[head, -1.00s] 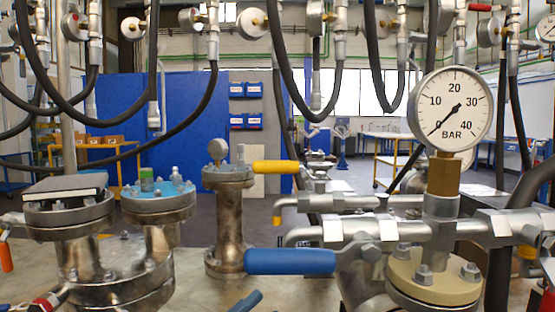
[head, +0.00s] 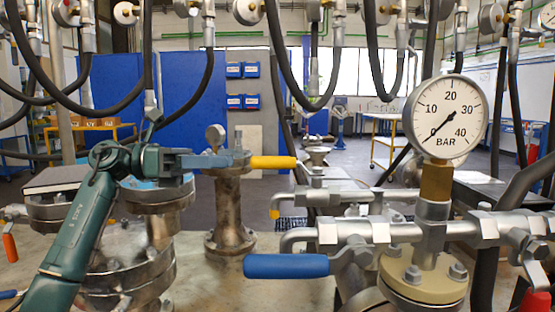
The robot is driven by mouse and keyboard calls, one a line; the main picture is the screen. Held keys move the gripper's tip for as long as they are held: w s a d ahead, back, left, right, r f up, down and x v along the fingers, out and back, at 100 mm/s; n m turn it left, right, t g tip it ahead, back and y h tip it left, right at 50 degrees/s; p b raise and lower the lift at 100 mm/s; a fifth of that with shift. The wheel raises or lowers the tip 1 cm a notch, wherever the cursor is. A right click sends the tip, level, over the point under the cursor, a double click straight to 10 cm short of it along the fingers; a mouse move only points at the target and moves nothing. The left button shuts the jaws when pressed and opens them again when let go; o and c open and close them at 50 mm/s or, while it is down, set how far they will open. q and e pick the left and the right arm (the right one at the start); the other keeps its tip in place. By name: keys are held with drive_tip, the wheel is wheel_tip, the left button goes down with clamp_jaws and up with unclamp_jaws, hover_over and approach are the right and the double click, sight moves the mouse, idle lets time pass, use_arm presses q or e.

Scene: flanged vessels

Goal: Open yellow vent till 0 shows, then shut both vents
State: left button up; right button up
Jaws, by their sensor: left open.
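The yellow-handled vent (head: 272,162) has its lever lying level, pointing left from its pipe fitting. The blue-handled vent (head: 287,266) lies nearer, its lever also level and pointing left. The round white gauge (head: 447,117) is marked in BAR, and its needle points at the 0 mark, lower left. My left gripper (head: 236,160) reaches in from the left with its jaws open. In the picture its fingers overlap the top of a small flanged column, close to the yellow lever's left end. I cannot tell whether they touch. My right gripper is out of view.
A small flanged metal column (head: 229,212) stands just left of the yellow lever. Large flanged vessels (head: 125,262) stand behind my left arm. The gauge rises from a cream flange (head: 423,282) on the right. Black hoses (head: 187,108) hang above.

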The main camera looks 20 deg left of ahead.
sight(278, 162)
use_arm(q)
drive_tip(key=p+x, duration=0.1)
drive_tip(key=x, duration=1)
drive_tip(key=shift+c, duration=0.4)
clamp_jaws()
